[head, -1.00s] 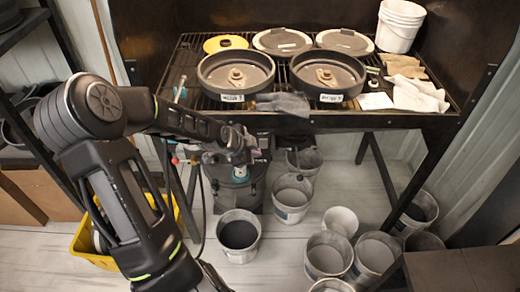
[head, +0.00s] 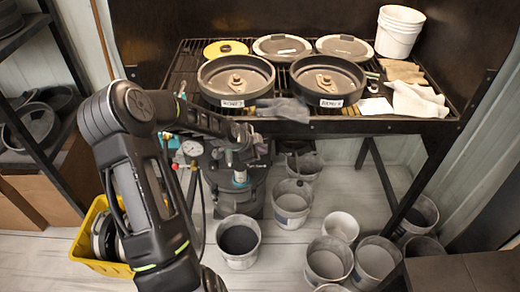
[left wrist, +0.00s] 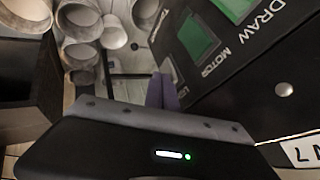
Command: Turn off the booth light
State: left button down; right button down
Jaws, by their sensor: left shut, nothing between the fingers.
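A black switch panel (left wrist: 255,75) fills the right of the left wrist view. It carries large green switches, one (left wrist: 198,38) beside the word MOTOR and another (left wrist: 235,8) near the word DRAW. A further small pale switch (left wrist: 170,70) sits lower on the panel, mostly behind my fingers; its label is too small to read and its position cannot be told. My left gripper (left wrist: 162,92) is shut and empty, its fingertips close to that switch; I cannot tell whether they touch. In the head view my left gripper (head: 252,150) is at the bench's front edge. My right gripper is out of view.
The grated bench (head: 385,122) holds two round dark pans (head: 236,80), lids, a glove and cloths. Below it stand several grey buckets (head: 238,240) and a machine with a gauge (head: 192,148). A yellow crate (head: 88,225) is at left.

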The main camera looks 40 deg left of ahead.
pick_arm(q)
jog(key=shift+w+a+r, duration=0.1)
jog(key=shift+w+a, duration=0.05)
jog(key=shift+w, duration=0.1)
jog(key=shift+r, duration=0.1)
jog(key=shift+r+p, duration=0.3)
jog(key=shift+r, duration=0.4)
